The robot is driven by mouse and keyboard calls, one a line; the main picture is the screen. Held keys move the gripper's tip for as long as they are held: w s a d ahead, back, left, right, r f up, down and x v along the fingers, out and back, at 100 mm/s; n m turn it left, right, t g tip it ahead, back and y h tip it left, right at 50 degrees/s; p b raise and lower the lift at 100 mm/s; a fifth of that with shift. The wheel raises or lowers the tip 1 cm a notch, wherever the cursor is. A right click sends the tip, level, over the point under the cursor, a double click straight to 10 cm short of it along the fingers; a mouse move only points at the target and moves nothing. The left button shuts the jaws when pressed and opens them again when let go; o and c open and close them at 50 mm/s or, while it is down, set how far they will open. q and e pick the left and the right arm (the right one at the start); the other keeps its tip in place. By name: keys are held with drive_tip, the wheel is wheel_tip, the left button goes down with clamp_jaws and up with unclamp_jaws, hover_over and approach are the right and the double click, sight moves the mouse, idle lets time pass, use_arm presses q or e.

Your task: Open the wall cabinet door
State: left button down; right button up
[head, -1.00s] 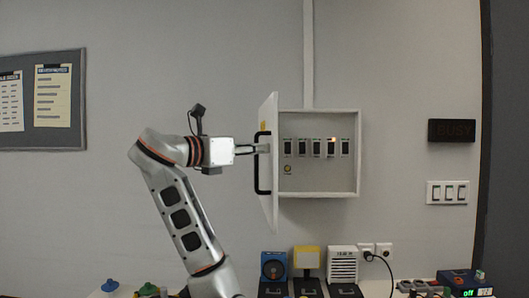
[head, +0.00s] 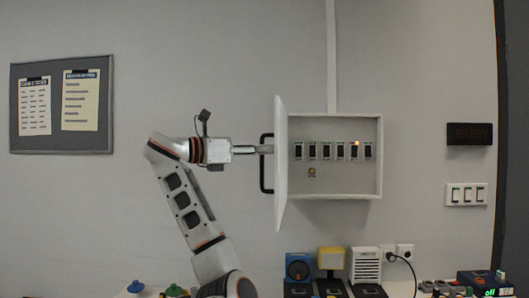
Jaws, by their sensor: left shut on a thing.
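The wall cabinet (head: 378,160) is a pale box on the wall, and its front stands open. Its door (head: 281,165) is hinged on the left and stands out from the wall, seen nearly edge-on, a little past square, with its inner face showing. A dark bar handle (head: 263,178) is on the door's outer side, on the left. My left gripper (head: 263,149) reaches in from the left and is shut on the handle; its fingertips are small and partly hidden there. My right gripper is not in view.
Inside the cabinet is a row of switches (head: 326,151), one lit orange, with a round knob (head: 311,172) below. Blue, yellow and white devices (head: 366,265) stand below the cabinet. Wall switches (head: 466,194) are at right.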

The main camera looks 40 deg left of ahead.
use_arm(q)
drive_tip(key=shift+f, duration=0.2)
idle(0.3)
drive_tip(key=c, duration=2.5)
unclamp_jaws()
drive_tip(key=shift+s+a+r, duration=0.1)
drive_tip(key=shift+s+r, duration=0.05)
drive_tip(key=shift+s+a, duration=0.1)
drive_tip(key=v, duration=1.1)
drive_tip(key=shift+s+a, duration=0.1)
drive_tip(key=shift+s, duration=0.25)
